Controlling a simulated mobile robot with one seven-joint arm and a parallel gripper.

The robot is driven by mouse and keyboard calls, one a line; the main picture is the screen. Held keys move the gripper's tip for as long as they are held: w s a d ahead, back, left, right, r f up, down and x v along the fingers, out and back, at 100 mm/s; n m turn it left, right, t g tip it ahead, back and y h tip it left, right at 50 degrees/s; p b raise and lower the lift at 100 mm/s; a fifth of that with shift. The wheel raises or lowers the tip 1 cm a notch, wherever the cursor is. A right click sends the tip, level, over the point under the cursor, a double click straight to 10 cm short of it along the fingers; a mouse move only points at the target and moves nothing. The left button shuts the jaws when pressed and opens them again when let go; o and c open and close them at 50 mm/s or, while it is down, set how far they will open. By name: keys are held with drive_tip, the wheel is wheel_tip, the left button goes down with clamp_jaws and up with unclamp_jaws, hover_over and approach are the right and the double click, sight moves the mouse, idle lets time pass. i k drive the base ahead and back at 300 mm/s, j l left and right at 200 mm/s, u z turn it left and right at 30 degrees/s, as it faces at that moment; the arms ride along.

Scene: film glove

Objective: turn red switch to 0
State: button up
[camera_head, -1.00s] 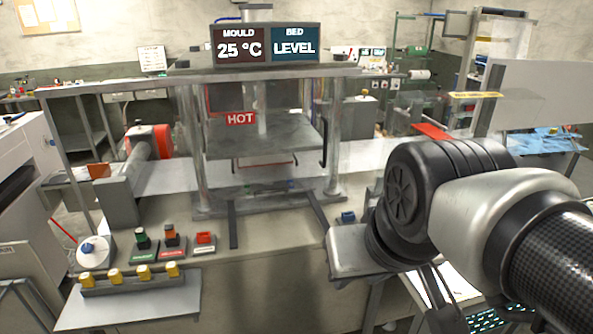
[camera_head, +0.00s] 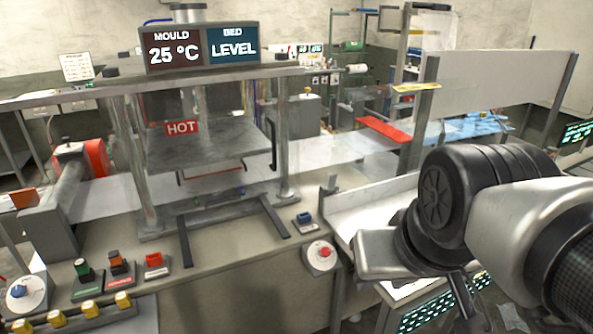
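A red knob (camera_head: 321,252) sits on a round white plate on the front face of the machine, right of the middle. Its setting mark is too small to read. A separate red rocker switch (camera_head: 154,261) stands on the bench top at the left, beside orange and green ones. My arm comes in from the right, with its wrist to the right of the red knob and apart from it. My gripper is mostly hidden under the wrist; dark slim parts (camera_head: 463,308) show below it, and its opening cannot be made out.
A blue switch (camera_head: 305,219) is just above the red knob. A blue dial (camera_head: 22,291) and several yellow knobs (camera_head: 88,308) are at the lower left. A white tray (camera_head: 375,205) lies behind my wrist.

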sight(325, 251)
drive_tip(key=l+u, duration=0.25)
drive_tip(key=l, duration=0.5)
drive_tip(key=i+l+u, duration=0.1)
drive_tip(key=i+l, duration=0.45)
